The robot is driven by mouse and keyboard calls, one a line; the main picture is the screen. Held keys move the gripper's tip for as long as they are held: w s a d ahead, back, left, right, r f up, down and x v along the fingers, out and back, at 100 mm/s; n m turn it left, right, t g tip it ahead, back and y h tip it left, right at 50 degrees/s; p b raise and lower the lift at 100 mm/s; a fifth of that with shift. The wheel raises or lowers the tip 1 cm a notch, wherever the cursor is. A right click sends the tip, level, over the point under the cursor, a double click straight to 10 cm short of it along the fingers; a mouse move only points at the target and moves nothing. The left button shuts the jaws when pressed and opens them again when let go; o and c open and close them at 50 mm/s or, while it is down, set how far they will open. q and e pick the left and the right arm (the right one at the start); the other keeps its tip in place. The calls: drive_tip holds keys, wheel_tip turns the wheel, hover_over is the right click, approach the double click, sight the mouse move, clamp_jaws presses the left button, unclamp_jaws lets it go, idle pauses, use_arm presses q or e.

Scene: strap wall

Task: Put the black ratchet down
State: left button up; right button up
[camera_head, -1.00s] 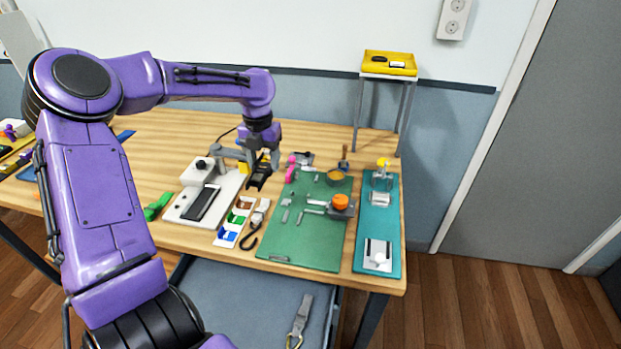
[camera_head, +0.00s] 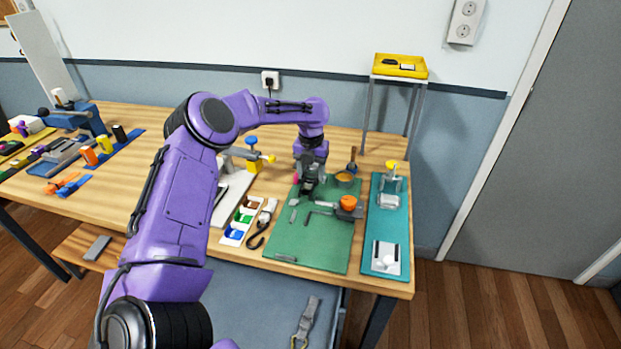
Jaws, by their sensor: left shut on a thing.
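My left gripper (camera_head: 308,180) points down over the back left part of the green mat (camera_head: 305,246). It is shut on the black ratchet (camera_head: 307,188), a small dark piece at its fingertips. The ratchet is at or just above the mat; I cannot tell whether it touches. The gripper hides part of the ratchet and the mat's back left corner. My right gripper is not in view.
A teal mat (camera_head: 384,255) is farther right. The mat's front is mostly clear.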

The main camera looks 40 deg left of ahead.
sight(311, 176)
use_arm(q)
drive_tip(key=shift+f, duration=1.5)
drive_tip(key=shift+s+f, duration=0.1)
drive_tip(key=o, duration=0.9)
drive_tip(key=shift+o, duration=0.2)
wheel_tip(311, 176, up, 12)
drive_tip(key=shift+r+b, duration=0.15)
drive_tip(key=shift+b, duration=0.35)
